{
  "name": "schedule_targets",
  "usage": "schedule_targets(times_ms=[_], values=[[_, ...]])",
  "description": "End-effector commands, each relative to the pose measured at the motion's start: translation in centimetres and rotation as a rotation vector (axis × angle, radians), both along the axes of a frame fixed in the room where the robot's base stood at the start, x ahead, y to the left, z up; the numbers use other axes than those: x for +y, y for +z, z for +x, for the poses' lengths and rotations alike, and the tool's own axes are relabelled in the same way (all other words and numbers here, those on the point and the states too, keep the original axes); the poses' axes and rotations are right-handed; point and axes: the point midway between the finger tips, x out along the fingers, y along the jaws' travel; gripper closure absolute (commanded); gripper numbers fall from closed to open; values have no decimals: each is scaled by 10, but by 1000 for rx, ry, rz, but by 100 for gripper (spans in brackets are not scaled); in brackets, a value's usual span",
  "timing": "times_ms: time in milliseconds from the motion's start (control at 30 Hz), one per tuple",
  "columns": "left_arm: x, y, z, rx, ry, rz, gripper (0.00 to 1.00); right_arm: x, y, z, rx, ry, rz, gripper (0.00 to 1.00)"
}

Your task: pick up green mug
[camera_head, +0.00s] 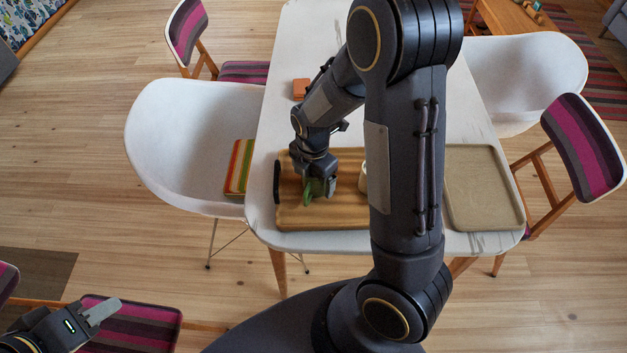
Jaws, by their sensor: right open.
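The green mug (313,188) is on the wooden tray (345,215) on the table, mostly hidden behind my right gripper. My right gripper (318,194) points down over the tray, with its open jaws at the green mug. I cannot tell whether the fingers touch it. My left gripper (103,313) is low at the bottom left, away from the table and over a striped chair seat. Its fingers overlap in the view, so their opening is unclear.
A cream object (363,178) on the tray is partly hidden by my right arm. A beige tray (483,190) lies at the table's right. An orange block (300,88) lies farther back. White chairs (165,130) and striped chairs (583,145) flank the white table (290,240).

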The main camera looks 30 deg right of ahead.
Motion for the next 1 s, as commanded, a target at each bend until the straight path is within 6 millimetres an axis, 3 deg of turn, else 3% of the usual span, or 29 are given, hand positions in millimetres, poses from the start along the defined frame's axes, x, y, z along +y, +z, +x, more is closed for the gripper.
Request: schedule_targets(times_ms=[100, 333, 733, 1000], values=[[0, 0, 0, 0, 0, 0, 66, -1, -9, -1, 2, -2, -1, 12], [0, 0, 0, 0, 0, 0, 66, 0, -10, 0, 0, -2, 0, 12], [0, 0, 0, 0, 0, 0, 66, 0, -10, 0, 0, -2, 1, 64], [0, 0, 0, 0, 0, 0, 66, 0, -8, 0, -2, -2, 2, 66]])
